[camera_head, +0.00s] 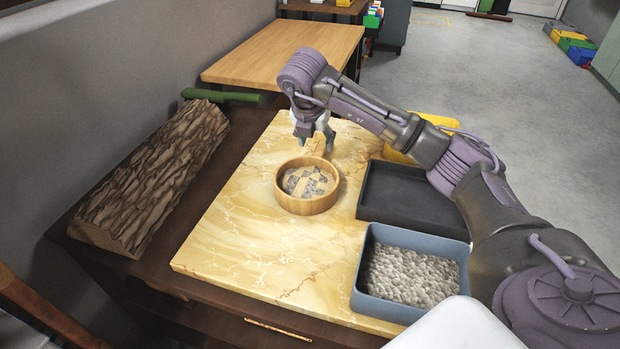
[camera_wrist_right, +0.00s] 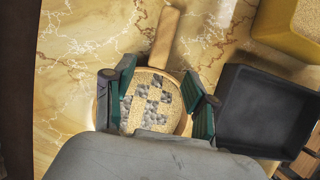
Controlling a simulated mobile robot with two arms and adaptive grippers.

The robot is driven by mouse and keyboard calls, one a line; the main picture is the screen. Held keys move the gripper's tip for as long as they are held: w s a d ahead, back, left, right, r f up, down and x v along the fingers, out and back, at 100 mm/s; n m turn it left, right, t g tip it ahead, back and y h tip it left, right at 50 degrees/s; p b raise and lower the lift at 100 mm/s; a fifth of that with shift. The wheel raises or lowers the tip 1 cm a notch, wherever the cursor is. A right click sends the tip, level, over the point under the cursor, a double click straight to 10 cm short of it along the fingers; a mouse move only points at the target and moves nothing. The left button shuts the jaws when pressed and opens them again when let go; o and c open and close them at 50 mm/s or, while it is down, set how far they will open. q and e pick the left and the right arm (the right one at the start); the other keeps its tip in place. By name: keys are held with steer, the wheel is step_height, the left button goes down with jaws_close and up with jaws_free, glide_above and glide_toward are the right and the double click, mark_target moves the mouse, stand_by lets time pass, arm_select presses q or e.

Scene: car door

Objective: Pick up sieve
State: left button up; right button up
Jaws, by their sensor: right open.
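The sieve (camera_head: 283,194) is a round, light wooden frame with a handle, and it sits on the marble-patterned board. In the wrist view, its handle (camera_wrist_right: 165,40) points up and away from the round part. Grey and sand-coloured patches (camera_wrist_right: 148,104) fill its inside. My right gripper (camera_head: 318,138) is over the far side of the sieve, by the handle. In the wrist view, the right gripper (camera_wrist_right: 160,85) has its two green-and-black fingers spread, with the sieve between and below them and nothing held. Contact cannot be told. My left gripper is not in view.
A black tray (camera_head: 410,198) and a blue-grey bin of grey pebbles (camera_head: 410,275) stand right of the sieve. A yellow container (camera_head: 400,155) is behind the black tray. A bark-covered log (camera_head: 155,180) lies left. The board's near left is clear.

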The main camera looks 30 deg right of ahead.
mark_target(317, 154)
steer(key=x, duration=0.5)
steer(key=shift+f, duration=0.45)
steer(key=shift+w+f, duration=0.1)
steer(key=shift+f, duration=0.2)
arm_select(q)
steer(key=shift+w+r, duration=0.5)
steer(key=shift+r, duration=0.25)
arm_select(e)
steer(key=c, duration=0.6)
jaws_close()
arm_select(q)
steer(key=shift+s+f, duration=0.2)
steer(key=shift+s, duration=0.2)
arm_select(e)
steer(key=shift+r, duration=0.15)
